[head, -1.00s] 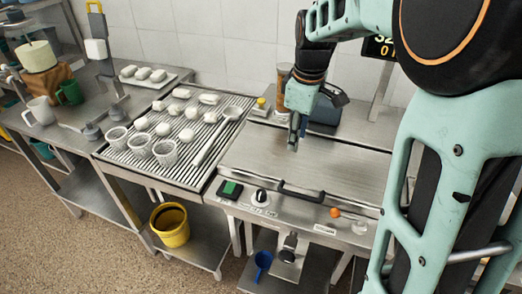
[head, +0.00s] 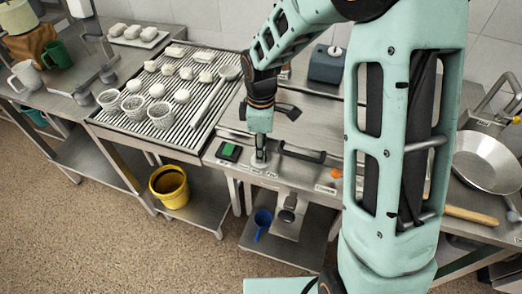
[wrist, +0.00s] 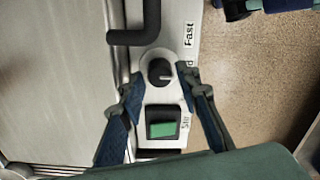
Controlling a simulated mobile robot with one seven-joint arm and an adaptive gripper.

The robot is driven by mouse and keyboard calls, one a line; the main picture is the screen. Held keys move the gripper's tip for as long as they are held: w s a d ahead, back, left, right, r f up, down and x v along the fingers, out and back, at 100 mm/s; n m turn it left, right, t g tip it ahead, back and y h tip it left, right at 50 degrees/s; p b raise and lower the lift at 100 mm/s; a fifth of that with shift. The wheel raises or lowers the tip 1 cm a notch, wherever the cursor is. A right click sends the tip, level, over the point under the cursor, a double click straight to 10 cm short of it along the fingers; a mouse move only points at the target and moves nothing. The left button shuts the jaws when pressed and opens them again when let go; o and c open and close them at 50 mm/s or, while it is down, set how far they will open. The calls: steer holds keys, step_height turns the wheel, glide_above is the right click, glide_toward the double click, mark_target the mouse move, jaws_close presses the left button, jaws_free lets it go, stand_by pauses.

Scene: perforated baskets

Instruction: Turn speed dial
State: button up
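The speed dial (wrist: 160,72), a black round knob with a pale pointer line, sits on the metal front panel in the wrist view. The pointer faces right, towards the printed side. "Fast" is printed above it and a partly hidden "Sl…" label below. My gripper (wrist: 160,82) is open, with one finger on each side of the dial; I cannot tell whether either touches it. In the head view my gripper (head: 260,157) points down at the front panel and hides most of the dial. A green switch (wrist: 161,125) sits just below the dial in the wrist view.
A black handle (head: 302,153) stands out close to the dial on the right. A grooved tray (head: 128,118) with white pieces and cups is on the left. A yellow bucket (head: 169,187) is on the lower shelf. A pan (head: 488,160) is on the right.

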steer(key=shift+f, duration=0.65)
jaws_close()
steer(key=shift+m, duration=0.4)
steer(key=m+b, duration=0.2)
steer(key=m, duration=0.3)
steer(key=m+b, duration=0.1)
steer(key=m, duration=0.5)
